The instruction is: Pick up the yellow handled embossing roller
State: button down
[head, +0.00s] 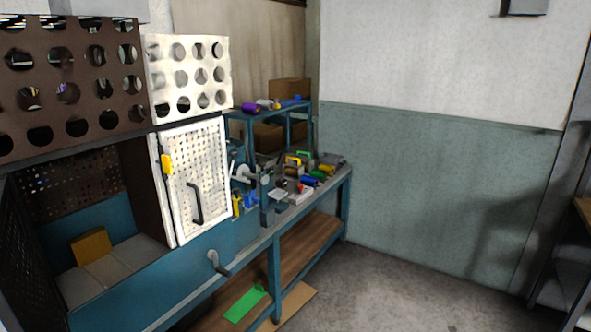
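A blue-framed workbench (303,208) runs along the back wall, crowded with small coloured items. A small yellow piece (293,161) sits among red, green and blue items on its far part. Another yellow piece (237,205) is at the near end, beside the white perforated door. Both are too small to tell whether either is the embossing roller's handle. My gripper is not in view.
A white perforated door (196,180) with a black handle stands left of the bench items. A blue shelf (285,112) with cardboard boxes rises behind. A green sheet (245,303) lies below the bench. The concrete floor (400,290) at right is clear. A dark rack (560,270) stands far right.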

aim_at(288, 167)
jog(key=i, duration=0.9)
jog(key=u, duration=1.65)
jog(key=k, duration=0.1)
jog(key=z, duration=3.35)
jog(key=i, duration=0.4)
